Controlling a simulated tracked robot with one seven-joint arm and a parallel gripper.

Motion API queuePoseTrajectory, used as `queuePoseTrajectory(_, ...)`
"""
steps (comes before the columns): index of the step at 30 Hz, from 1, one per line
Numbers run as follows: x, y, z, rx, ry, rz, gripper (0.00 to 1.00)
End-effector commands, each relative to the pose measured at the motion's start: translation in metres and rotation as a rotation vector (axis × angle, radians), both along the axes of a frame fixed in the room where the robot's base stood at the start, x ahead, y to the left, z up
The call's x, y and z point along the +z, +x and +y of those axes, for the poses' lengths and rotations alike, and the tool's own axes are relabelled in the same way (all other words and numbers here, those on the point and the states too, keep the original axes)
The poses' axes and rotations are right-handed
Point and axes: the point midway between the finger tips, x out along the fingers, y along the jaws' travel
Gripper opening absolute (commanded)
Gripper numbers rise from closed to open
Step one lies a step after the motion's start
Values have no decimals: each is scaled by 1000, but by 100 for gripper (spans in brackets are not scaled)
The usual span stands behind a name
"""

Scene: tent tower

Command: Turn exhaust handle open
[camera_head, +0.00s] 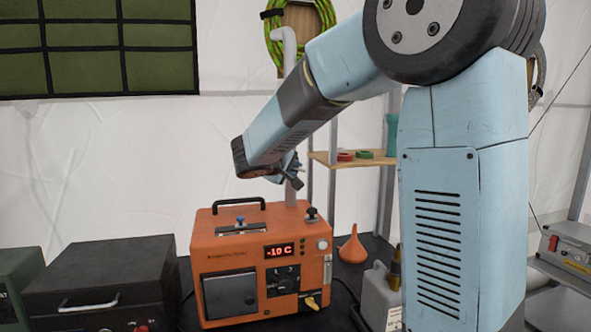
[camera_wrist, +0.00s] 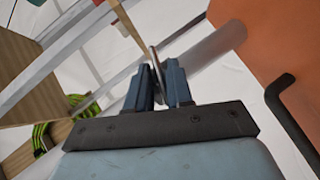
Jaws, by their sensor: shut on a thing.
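A pale grey exhaust pipe (camera_head: 290,192) rises behind the orange heater (camera_head: 225,240). In the wrist view the pipe (camera_wrist: 215,48) runs slanting beyond my fingers. My gripper (camera_head: 291,172) is beside this pipe, above the heater's top. In the wrist view my gripper (camera_wrist: 159,75) has its two blue fingers close together, shut on a thin metal piece that looks like the exhaust handle (camera_wrist: 155,58). Most of the handle is hidden between the fingers. My arm hides the middle of the pipe in the head view, and I cannot tell the handle's angle.
The heater's black carry handle (camera_head: 238,202) stands up on its top, and it also shows in the wrist view (camera_wrist: 285,115). A black case (camera_head: 105,280) stands left. An orange funnel (camera_head: 352,246) and grey canister (camera_head: 380,295) stand right. A wooden shelf (camera_head: 350,160) is behind.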

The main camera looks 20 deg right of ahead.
Motion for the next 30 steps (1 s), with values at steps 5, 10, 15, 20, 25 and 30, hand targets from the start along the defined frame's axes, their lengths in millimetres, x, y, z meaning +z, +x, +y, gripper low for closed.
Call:
queuePoseTrajectory(5, -4, 0, 4, 7, 1, 7, 0)
queuePoseTrajectory(10, -4, 0, 4, 8, 1, 7, 0)
queuePoseTrajectory(15, -4, 0, 4, 8, 1, 8, 0)
queuePoseTrajectory(20, -4, 0, 4, 8, 1, 8, 0)
queuePoseTrajectory(25, -4, 0, 4, 8, 1, 8, 30)
queuePoseTrajectory(30, -2, 0, 3, 5, 1, 5, 34)
